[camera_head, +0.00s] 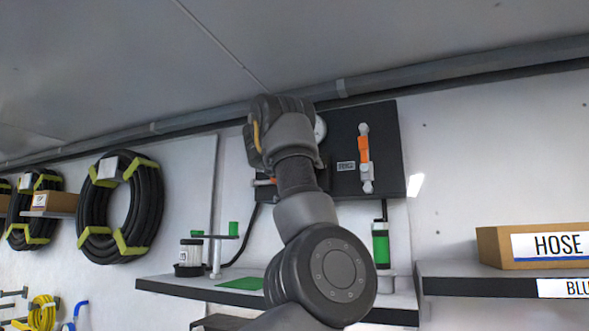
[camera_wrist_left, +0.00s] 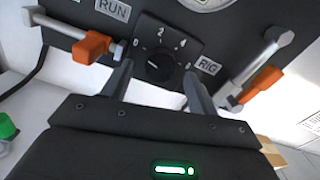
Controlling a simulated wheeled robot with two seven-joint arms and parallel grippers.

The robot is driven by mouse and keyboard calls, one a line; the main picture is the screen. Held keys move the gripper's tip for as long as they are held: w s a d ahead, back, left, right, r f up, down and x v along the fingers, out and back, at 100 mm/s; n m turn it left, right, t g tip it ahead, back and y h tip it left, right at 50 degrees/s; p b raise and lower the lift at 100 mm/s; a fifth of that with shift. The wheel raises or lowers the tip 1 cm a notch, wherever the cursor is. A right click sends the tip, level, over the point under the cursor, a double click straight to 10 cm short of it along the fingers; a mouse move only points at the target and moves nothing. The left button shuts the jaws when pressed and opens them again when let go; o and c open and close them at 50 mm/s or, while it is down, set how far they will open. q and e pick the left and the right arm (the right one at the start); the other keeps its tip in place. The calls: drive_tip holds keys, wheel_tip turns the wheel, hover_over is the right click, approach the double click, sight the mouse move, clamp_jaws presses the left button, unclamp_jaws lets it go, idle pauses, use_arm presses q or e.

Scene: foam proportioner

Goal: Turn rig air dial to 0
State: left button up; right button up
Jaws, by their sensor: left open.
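The dark panel (camera_head: 390,140) hangs on the wall in the head view. In the left wrist view the round black dial (camera_wrist_left: 155,64) sits on a square plate marked 0, 2, 4 and a partly hidden 6. A short light pointer mark shows on the dial, but I cannot tell its exact reading. The RIG label (camera_wrist_left: 208,66) is right of the dial and the RUN label (camera_wrist_left: 113,9) is upper left. My left gripper (camera_wrist_left: 157,76) is open, its fingers on either side of the dial, with no clear contact visible. In the head view my left gripper (camera_head: 268,120) hides the dial.
Orange-handled valves flank the dial, at left (camera_wrist_left: 92,46) and right (camera_wrist_left: 258,84). A gauge (camera_wrist_left: 205,3) is above. Below the panel is a shelf (camera_head: 180,288) with a green-capped stand. A HOSE box (camera_head: 490,246) is at right, coiled hoses (camera_head: 122,207) at left.

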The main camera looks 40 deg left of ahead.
use_arm(q)
drive_tip(key=b+v, duration=0.7)
drive_tip(key=v, duration=0.2)
drive_tip(key=shift+s, duration=0.25)
drive_tip(key=shift+d, duration=0.15)
